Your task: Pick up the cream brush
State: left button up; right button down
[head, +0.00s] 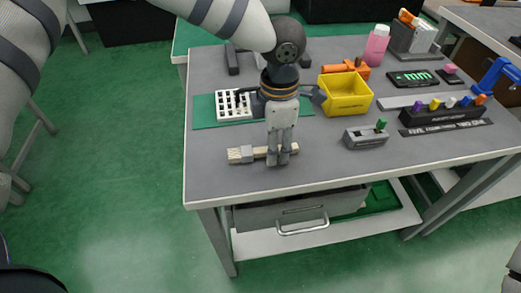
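The cream brush (244,155) lies on the grey table near its front left edge. Its broad end points left and its thin handle runs right, partly hidden behind my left gripper. My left gripper (279,161) points down with its fingertips at the handle. The two fingertips are close together, and I cannot tell whether they are closed on the handle or just around or in front of it. My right gripper is not in view.
A white grid tray (234,106) sits on a green mat behind the brush. A yellow bin (346,95), a grey lever box (366,136) and a dark switch block (442,118) stand to the right. A drawer (300,212) is under the tabletop.

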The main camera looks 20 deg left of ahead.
pick_arm(q)
grip_shut()
jog(key=shift+r, duration=0.1)
